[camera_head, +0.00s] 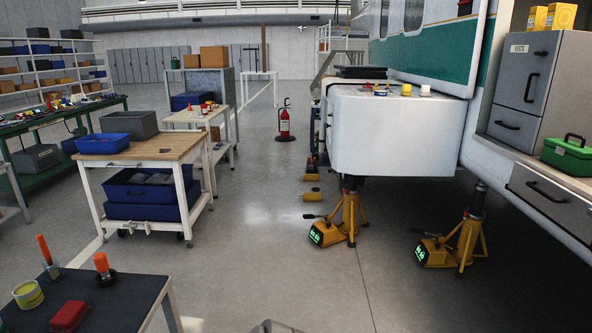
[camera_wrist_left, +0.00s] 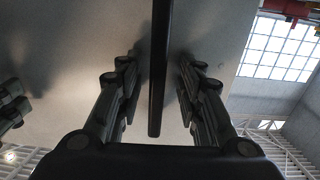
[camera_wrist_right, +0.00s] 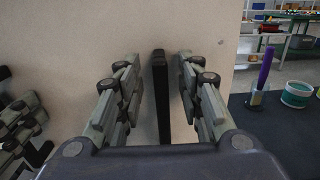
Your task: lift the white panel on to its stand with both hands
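A pale, flat panel face (camera_wrist_left: 85,60) fills much of the left wrist view, with a dark upright bar (camera_wrist_left: 161,60) in front of it. My left gripper (camera_wrist_left: 156,68) has its fingers spread on both sides of this bar, with gaps. In the right wrist view a pale panel face (camera_wrist_right: 70,45) also carries a short dark bar (camera_wrist_right: 161,95). My right gripper (camera_wrist_right: 156,65) is open around it, one finger on each side, apart from it. Neither gripper shows in the head view. I cannot make out the panel or its stand for certain there.
A dark-topped table (camera_head: 125,300) with orange-handled tools stands at the near left. Behind it is a wooden-topped cart (camera_head: 150,148) with blue bins. The middle floor is clear.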

